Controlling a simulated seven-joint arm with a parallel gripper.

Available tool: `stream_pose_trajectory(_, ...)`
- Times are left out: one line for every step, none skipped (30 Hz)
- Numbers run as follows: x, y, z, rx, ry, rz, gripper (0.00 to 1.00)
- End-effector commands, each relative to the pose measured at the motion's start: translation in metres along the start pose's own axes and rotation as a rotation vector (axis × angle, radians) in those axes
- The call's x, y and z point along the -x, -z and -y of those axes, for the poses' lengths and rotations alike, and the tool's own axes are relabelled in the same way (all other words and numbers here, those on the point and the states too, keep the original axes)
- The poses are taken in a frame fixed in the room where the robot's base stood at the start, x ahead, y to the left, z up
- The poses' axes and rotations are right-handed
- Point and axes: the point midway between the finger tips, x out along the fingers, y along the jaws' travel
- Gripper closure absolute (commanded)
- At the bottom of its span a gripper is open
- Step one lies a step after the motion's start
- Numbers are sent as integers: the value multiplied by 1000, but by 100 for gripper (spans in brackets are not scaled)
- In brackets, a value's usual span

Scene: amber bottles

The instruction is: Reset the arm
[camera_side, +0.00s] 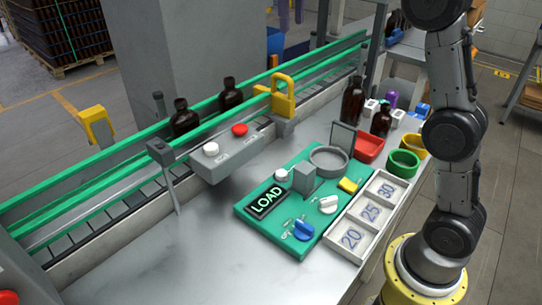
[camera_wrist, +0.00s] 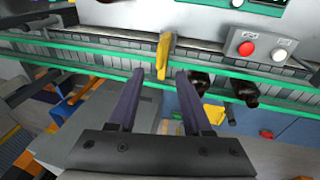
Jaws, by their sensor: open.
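My gripper (camera_wrist: 160,74) shows in the wrist view with its two dark fingers apart and nothing between them. It is out of frame in the side view, where only my arm stands at the right. The wrist view looks across the green-railed conveyor (camera_wrist: 80,50), with a yellow bracket (camera_wrist: 163,58) beyond the fingertips. Whether the fingers touch anything is not clear, but they look clear of it.
Amber bottles (camera_side: 184,118) stand on the conveyor (camera_side: 110,185). More amber bottles (camera_side: 352,101) stand on the bench beside a red bin (camera_side: 369,148) and a green bin (camera_side: 403,163). A green LOAD panel (camera_side: 258,222) and a numbered tray (camera_side: 346,251) lie in front.

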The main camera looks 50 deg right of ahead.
Motion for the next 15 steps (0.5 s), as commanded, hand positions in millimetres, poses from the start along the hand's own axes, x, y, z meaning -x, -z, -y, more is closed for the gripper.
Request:
stream_pose_trajectory(15,-20,2,5,3,-22,50)
stream_pose_trajectory(21,-31,3,8,6,-33,50)
stream_pose_trajectory(26,-44,5,12,10,-46,50)
stream_pose_trajectory(30,-54,7,14,13,-57,50)
stream_pose_trajectory(32,-64,8,17,17,-69,50)
stream_pose_trajectory(35,-77,11,20,21,-83,50)
stream_pose_trajectory(36,-87,13,22,25,-96,50)
stream_pose_trajectory(36,-97,15,24,28,-107,50)
stream_pose_trajectory(36,-111,18,27,34,-123,50)
stream_pose_trajectory(35,-121,20,29,38,-136,50)
stream_pose_trajectory(33,-131,23,30,44,-148,50)
stream_pose_trajectory(30,-144,27,32,50,-164,50)
stream_pose_trajectory(26,-154,30,32,55,-176,50)
stream_pose_trajectory(22,-164,33,33,60,-187,50)
stream_pose_trajectory(15,-177,37,33,68,-202,50)
